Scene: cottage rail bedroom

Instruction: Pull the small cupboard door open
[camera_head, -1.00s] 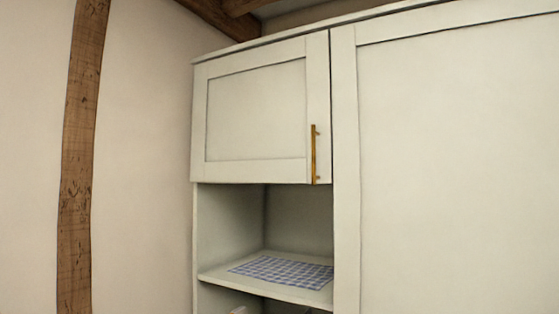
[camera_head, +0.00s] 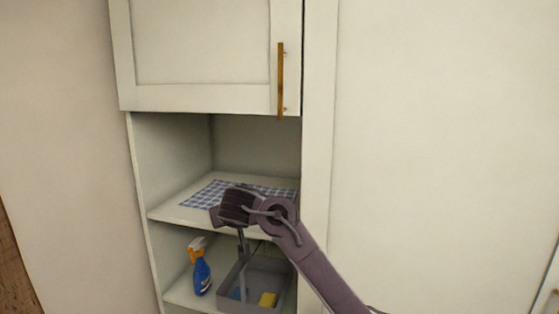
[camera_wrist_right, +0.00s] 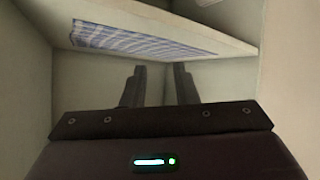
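The small cupboard door (camera_head: 200,45) is at the upper left of the head view and looks shut, with its top cut off. Its upright brass bar handle (camera_head: 281,80) is near the door's right edge. My right arm comes in from the lower right, its end in front of the open shelves, below and left of the handle and apart from it. In the wrist view my right gripper (camera_wrist_right: 158,70) has its two fingers spread with nothing between them. The fingertips are hard to make out in the head view. My left gripper is not in view.
Below the door, a shelf (camera_head: 172,214) bears a blue checked cloth (camera_head: 205,194), also in the wrist view (camera_wrist_right: 140,38). The lower shelf holds a blue spray bottle (camera_head: 202,278) and a grey caddy (camera_head: 232,299) with a yellow sponge (camera_head: 267,299). A tall pale panel (camera_head: 430,130) stands right.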

